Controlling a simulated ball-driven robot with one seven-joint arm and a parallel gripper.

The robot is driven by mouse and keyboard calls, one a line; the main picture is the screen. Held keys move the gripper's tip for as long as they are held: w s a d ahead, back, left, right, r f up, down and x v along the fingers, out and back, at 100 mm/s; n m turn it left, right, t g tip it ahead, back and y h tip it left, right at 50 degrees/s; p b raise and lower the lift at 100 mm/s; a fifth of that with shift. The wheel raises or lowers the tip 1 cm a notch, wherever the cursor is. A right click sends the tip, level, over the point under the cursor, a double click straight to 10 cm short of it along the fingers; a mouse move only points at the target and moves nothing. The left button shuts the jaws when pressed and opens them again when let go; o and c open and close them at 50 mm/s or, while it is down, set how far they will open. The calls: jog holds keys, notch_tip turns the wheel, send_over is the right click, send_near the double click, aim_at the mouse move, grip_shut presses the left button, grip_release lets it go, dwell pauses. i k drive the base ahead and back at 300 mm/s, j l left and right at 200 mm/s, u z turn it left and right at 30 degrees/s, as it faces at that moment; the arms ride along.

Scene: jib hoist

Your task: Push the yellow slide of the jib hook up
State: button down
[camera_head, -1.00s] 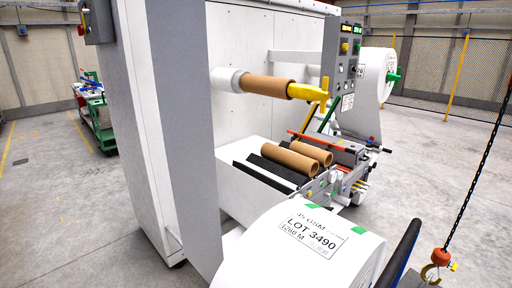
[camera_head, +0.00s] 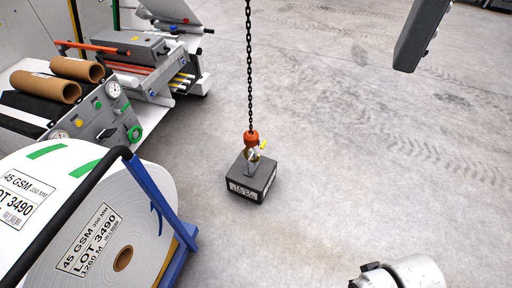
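The jib hook hangs near the middle of the head view on a black chain (camera_head: 249,65). It has an orange body (camera_head: 251,138) and a pale metal hook below it (camera_head: 254,154). The small yellow slide (camera_head: 263,145) sticks out at the hook's right side, just under the orange body. A dark block-shaped weight (camera_head: 246,189) with a white label is directly below, with a metal lifting loop at its top. Whether the hook passes through the loop is too small to tell. My gripper is not in view; only a white rounded part, probably of my arm, shows at the bottom right.
A large paper roll (camera_head: 140,210) on a blue-framed carrier (camera_head: 160,200) with a black handle fills the lower left. A machine with brown cores (camera_head: 45,86) stands at upper left. A grey box-like part hangs at upper right. Concrete floor (camera_head: 350,130) right of the weight is clear.

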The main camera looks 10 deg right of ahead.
aim_at(262, 145)
jog(key=l, duration=0.15)
jog(key=i+z, duration=0.4)
jog(key=i, duration=1.25)
